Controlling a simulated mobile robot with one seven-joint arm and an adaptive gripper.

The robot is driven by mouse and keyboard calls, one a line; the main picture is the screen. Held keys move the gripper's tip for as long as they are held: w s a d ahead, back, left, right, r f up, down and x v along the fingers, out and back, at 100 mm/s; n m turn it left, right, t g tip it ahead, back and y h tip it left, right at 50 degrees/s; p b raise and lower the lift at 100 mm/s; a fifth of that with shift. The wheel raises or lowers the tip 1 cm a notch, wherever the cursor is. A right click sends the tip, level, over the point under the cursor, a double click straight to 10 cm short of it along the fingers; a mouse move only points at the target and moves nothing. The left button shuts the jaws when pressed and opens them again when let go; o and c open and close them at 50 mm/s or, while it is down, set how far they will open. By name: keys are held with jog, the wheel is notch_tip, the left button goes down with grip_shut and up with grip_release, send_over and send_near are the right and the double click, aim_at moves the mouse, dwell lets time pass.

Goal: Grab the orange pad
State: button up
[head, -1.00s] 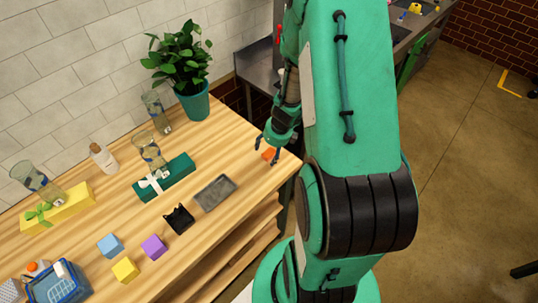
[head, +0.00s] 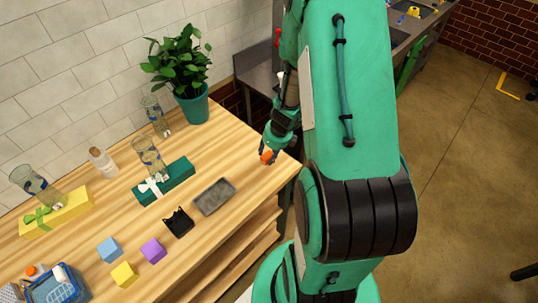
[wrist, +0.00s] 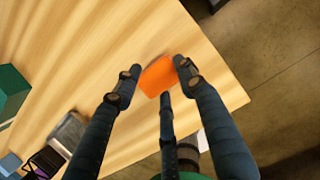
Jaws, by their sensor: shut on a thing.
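The orange pad (wrist: 157,76) is between my gripper's fingers (wrist: 155,77) in the wrist view, over the wooden table near its corner. In the head view the orange pad (head: 266,156) shows at the tip of my gripper (head: 268,153), at the right end of the table. My gripper is shut on the pad. The head view shows only a small part of the pad.
A grey tray (head: 214,197), a black cat-eared item (head: 178,222) and a green box with a white bow (head: 164,184) lie to the left. Blue, purple and yellow cubes sit farther left. A potted plant (head: 192,100) stands at the back. The table (head: 235,150) is bare around my gripper.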

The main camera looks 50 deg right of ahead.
aim_at(267, 153)
jog(key=shift+r+p, duration=0.3)
jog(key=shift+r, duration=0.45)
notch_tip(267, 153, up, 2)
jog(key=shift+r+p, duration=0.1)
jog(key=shift+p, duration=0.4)
jog(key=s+a+r, duration=0.1)
jog(key=s+a, duration=0.8)
jog(key=s, duration=0.4)
jog(key=shift+s+b, duration=0.15)
jog(key=shift+b, duration=0.2)
